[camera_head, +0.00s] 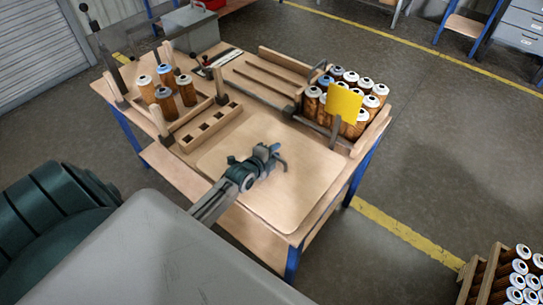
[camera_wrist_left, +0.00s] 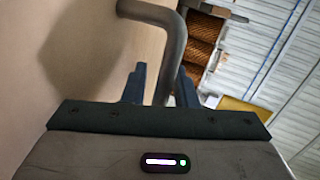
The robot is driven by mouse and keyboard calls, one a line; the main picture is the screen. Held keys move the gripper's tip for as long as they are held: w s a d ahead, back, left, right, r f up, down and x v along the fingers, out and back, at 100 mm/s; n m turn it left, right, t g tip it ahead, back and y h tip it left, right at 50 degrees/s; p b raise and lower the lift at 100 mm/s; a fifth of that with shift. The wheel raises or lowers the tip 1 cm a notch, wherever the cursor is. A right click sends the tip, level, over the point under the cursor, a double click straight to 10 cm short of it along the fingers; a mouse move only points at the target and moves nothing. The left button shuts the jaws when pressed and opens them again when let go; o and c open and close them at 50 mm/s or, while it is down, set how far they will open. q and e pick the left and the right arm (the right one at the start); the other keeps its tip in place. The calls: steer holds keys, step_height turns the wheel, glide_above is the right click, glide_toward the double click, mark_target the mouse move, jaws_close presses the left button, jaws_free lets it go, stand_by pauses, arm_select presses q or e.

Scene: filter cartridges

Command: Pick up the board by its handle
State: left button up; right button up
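The board (camera_head: 290,200) is a thin light-wood panel with rounded corners, lying on the front part of the wooden table. Its dark grey handle (camera_head: 283,163) stands up from it, beside my left gripper (camera_head: 270,156). In the left wrist view the handle (camera_wrist_left: 171,48) is a bent grey bar passing between the two fingers of my left gripper (camera_wrist_left: 160,88). The fingers are apart, with a narrow gap showing between the left finger and the bar. The board's surface (camera_wrist_left: 110,25) fills the left of that view. My right gripper is not in view.
A crate of white-capped cartridges (camera_head: 352,85) with a yellow sign (camera_head: 343,105) stands behind the board at right. A holed wooden rack (camera_head: 208,128) and several standing cartridges (camera_head: 165,95) are at left. A grey box (camera_head: 190,28) sits at the back.

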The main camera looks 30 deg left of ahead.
arm_select(q)
jaws_close()
stand_by(1.4)
steer(key=shift+r, duration=0.1)
